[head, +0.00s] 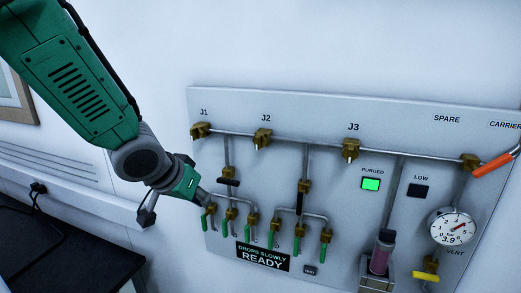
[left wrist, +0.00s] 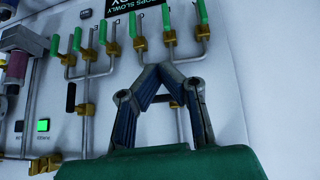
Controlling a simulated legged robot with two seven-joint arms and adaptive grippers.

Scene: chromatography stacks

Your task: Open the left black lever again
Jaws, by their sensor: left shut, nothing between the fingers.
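The left black lever (head: 228,182) lies crosswise on the left vertical pipe below J1 in the head view. The right black lever (head: 299,203) stands upright, along its own pipe; in the left wrist view, where the panel is upside down, it shows at the left (left wrist: 70,97). My left gripper (head: 206,199) is just left of and slightly below the left lever, in front of the panel. Its fingertips (left wrist: 158,68) meet in the left wrist view, with nothing between them. The left lever is not visible there, probably behind my fingers. I cannot tell whether gripper and lever touch. My right gripper is out of view.
Several green-handled valves (head: 252,221) hang close below the levers. A READY display (head: 263,257) sits under them. At the right are a lit green PURGED lamp (head: 371,184), a pressure gauge (head: 452,227) and an orange lever (head: 492,165).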

